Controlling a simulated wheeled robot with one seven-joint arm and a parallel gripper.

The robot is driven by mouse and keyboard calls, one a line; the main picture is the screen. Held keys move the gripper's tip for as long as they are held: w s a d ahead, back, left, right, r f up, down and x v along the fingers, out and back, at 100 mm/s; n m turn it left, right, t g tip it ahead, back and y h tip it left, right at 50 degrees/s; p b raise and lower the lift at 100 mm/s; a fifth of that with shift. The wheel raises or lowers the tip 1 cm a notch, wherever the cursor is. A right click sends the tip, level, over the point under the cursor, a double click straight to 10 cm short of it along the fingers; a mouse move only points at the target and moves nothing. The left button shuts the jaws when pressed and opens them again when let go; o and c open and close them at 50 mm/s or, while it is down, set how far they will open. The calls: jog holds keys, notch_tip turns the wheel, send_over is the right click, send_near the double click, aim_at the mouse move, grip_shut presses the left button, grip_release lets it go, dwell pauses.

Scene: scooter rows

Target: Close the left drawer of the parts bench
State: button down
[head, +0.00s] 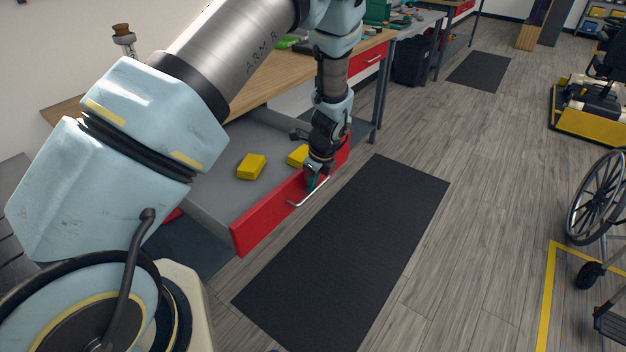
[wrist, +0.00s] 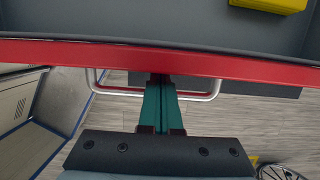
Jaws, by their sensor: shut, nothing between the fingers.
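The left drawer (head: 208,202) of the parts bench stands pulled out, with a grey tray and a red front (head: 262,229). In the wrist view the red front (wrist: 60,53) runs across the picture, with its pale bar handle (wrist: 200,97) below it. The handle also shows in the head view (head: 308,197). My gripper (head: 313,182) is shut and empty at the outer side of the front, beside the handle. Its green fingers (wrist: 160,82) cross the handle's line and end by the red front; I cannot tell whether they touch.
Two yellow blocks (head: 251,167) (head: 297,155) lie in the drawer. The wooden benchtop (head: 262,84) is above. Another red drawer (head: 367,60) farther right is shut. A black mat (head: 345,250) covers the floor before the drawer. A wheelchair (head: 598,200) stands at the right.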

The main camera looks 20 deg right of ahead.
jog(key=shift+w, duration=0.1)
jog(key=b, duration=0.3)
send_over(234, 159)
dwell(0.4)
jog(key=shift+r, duration=0.1)
